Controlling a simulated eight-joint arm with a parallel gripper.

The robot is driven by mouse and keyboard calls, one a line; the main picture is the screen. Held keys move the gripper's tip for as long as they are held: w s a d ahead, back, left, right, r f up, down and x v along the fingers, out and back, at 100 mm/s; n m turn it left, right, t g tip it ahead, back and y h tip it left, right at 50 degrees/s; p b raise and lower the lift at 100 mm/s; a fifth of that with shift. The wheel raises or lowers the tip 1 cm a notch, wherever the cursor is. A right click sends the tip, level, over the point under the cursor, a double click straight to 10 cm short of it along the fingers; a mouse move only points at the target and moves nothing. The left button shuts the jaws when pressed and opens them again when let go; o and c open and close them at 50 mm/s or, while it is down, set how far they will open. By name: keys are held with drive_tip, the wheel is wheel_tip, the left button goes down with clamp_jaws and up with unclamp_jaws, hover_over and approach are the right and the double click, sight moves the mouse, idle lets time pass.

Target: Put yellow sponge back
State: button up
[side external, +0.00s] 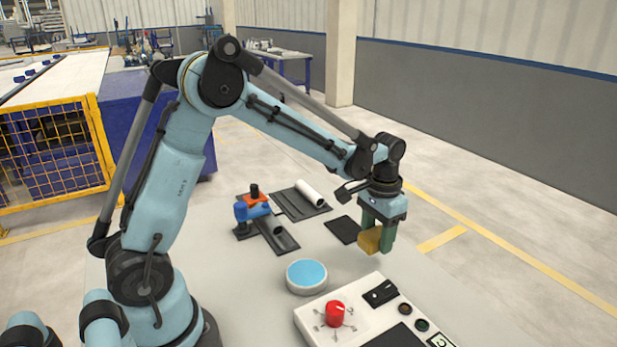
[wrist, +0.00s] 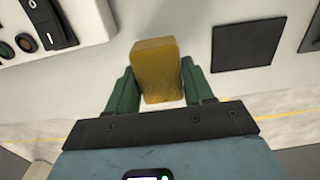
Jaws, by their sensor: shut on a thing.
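My gripper (side external: 377,238) is shut on the yellow sponge (side external: 370,241), a mustard-coloured block. The gripper points down over the right side of the table, and the sponge seems to be held above the surface. In the wrist view the sponge (wrist: 157,70) sits between the two green fingers (wrist: 160,92). A flat black square pad (side external: 344,230) lies on the table just left of and behind the sponge. The pad also shows in the wrist view (wrist: 248,44), to the right of the sponge, and it is bare.
A white control panel (side external: 311,323) with a red knob (side external: 335,313) stands at the front. A round blue-topped disc (side external: 306,274) lies left of the gripper. A blue and orange pipe assembly (side external: 254,205) and a white pipe (side external: 309,192) on a black tray (side external: 290,206) stand further back.

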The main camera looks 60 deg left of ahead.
sight(373, 260)
drive_tip(key=shift+w+a+f, duration=0.15)
drive_tip(key=shift+a+f, duration=0.15)
drive_tip(key=shift+f, duration=1.9)
drive_tip(key=shift+f, duration=0.1)
drive_tip(key=o, duration=0.9)
drive_tip(key=shift+o, duration=0.2)
